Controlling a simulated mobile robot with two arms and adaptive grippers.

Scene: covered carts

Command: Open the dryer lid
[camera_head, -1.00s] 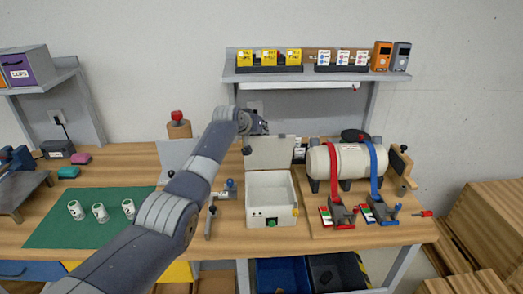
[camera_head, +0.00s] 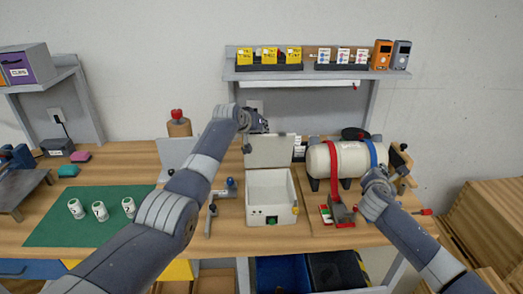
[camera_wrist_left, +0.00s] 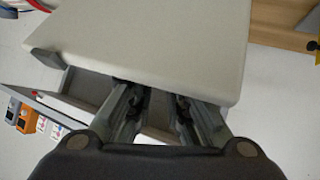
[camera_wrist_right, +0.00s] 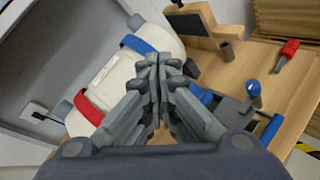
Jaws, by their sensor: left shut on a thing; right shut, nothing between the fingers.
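The dryer is a white open-topped box (camera_head: 258,215) with a green button on its front. Its lid (camera_head: 270,152) stands roughly upright at the back of the box, leaving the inside visible. My left gripper (camera_head: 256,126) is at the lid's top edge; in the left wrist view the pale lid (camera_wrist_left: 150,40) lies at the fingertips (camera_wrist_left: 155,100), and the gripper is shut on it. My right gripper (camera_head: 377,176) is shut and empty, in front of the white tank (camera_head: 345,158). Its closed fingers (camera_wrist_right: 155,75) also show in the right wrist view.
The tank has a red strap (camera_head: 333,172) and a blue strap (camera_wrist_right: 137,44). A green mat (camera_head: 70,230) with white cylinders lies at left. A shelf (camera_head: 300,76) with yellow boxes hangs behind. A red-handled tool (camera_wrist_right: 286,52) lies at the table's right.

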